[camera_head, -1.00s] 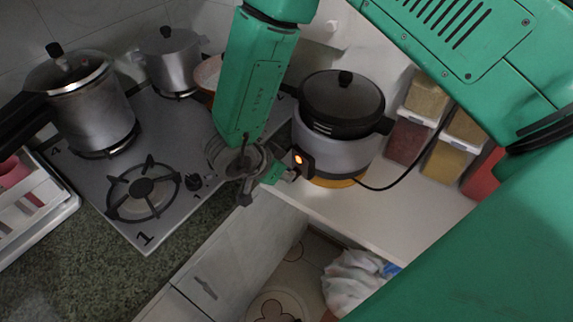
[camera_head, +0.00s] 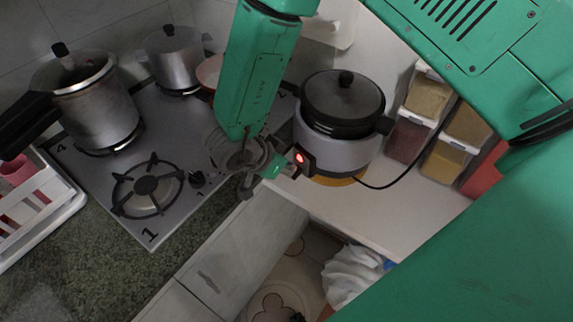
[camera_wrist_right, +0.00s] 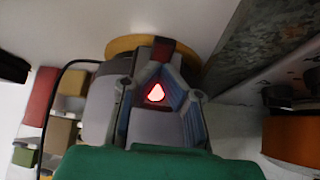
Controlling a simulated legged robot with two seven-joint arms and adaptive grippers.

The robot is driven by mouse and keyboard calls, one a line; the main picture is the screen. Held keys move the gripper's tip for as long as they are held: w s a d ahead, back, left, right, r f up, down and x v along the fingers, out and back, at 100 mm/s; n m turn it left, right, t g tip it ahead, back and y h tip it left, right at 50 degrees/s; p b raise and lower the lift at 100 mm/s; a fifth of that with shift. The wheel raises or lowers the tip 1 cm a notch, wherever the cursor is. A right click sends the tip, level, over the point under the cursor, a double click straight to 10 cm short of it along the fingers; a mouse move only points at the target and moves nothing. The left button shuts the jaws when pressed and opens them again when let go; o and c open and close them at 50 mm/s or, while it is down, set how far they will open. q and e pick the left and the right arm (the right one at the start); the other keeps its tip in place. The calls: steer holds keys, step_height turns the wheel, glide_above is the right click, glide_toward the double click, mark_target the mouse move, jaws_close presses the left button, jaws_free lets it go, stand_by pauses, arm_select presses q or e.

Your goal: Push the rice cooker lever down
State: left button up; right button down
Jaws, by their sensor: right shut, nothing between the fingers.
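The rice cooker (camera_head: 340,152) is a white body with a black lid, standing on a round wooden board on the white counter. Its dark front panel (camera_head: 306,161) carries a lit red light, also seen in the right wrist view (camera_wrist_right: 155,93). The lever cannot be made out clearly around my fingers. My right gripper (camera_head: 288,170) is shut and empty, close in front of the panel. In the right wrist view the gripper (camera_wrist_right: 161,62) frames the red light between its finger links. Whether the tips touch the panel or lever cannot be told. My left gripper is not in view.
A black cord (camera_head: 390,182) runs right from the cooker. Spice dispensers (camera_head: 425,115) stand at the right. The stove (camera_head: 165,160) with a large pot (camera_head: 95,105) and a smaller pot (camera_head: 173,62) lies left. A white rack (camera_head: 40,215) stands far left.

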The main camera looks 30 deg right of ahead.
steer(key=shift+a+r, duration=0.35)
steer(key=shift+r, duration=0.05)
steer(key=w+v, duration=0.1)
steer(key=v, duration=1)
steer(key=shift+s, duration=0.5)
steer(key=shift+s, duration=0.1)
